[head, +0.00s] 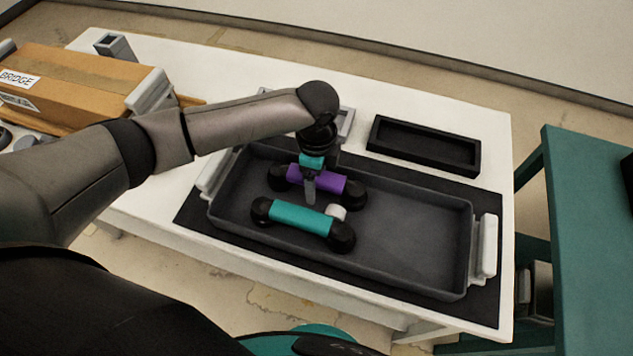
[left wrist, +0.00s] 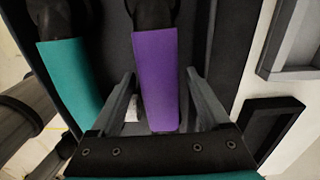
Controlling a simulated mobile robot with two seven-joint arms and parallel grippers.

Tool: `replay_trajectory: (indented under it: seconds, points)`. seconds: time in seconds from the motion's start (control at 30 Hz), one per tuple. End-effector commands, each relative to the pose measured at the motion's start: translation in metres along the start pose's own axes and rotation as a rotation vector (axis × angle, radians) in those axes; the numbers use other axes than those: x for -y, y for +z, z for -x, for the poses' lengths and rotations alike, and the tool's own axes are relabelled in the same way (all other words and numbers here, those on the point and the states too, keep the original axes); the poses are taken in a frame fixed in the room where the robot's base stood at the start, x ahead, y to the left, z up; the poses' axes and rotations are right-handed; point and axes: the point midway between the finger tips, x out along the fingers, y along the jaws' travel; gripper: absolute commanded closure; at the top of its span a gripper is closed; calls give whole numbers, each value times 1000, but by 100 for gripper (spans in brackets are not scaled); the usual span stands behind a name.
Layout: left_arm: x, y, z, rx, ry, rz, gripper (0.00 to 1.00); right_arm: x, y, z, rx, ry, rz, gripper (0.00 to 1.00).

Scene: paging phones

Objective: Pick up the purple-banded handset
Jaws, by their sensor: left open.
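The purple-banded handset (head: 330,183) lies in the dark grey tray (head: 412,272), with its black ends showing at both sides of my gripper. My left gripper (head: 309,192) is right over its band, pointing down. In the left wrist view the purple band (left wrist: 156,80) runs between the two open fingers (left wrist: 158,95), with a gap on each side. A teal-banded handset (head: 300,218) lies beside it, nearer to me, and also shows in the left wrist view (left wrist: 68,85). My right gripper is not in view.
A small white piece (head: 336,211) lies between the handsets. The tray has raised walls and white end handles (head: 488,246). A black shallow box (head: 424,146) stands behind it on the white table (head: 482,117). A cardboard box (head: 75,85) is at the left. The tray's right half is empty.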

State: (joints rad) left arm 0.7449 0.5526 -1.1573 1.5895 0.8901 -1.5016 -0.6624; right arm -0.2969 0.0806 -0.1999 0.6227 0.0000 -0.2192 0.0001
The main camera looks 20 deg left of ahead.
Motion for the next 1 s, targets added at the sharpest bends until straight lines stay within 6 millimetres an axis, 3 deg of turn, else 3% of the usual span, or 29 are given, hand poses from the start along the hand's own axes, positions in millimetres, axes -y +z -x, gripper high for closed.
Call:
replay_trajectory:
  seconds: [0.17,0.83,1.0]
  points:
    - [0,0,0,0,0,0,22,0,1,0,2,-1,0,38]
    - [0,0,1,0,0,1,98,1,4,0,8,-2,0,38]
    - [0,0,1,0,0,1,100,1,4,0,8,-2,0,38]
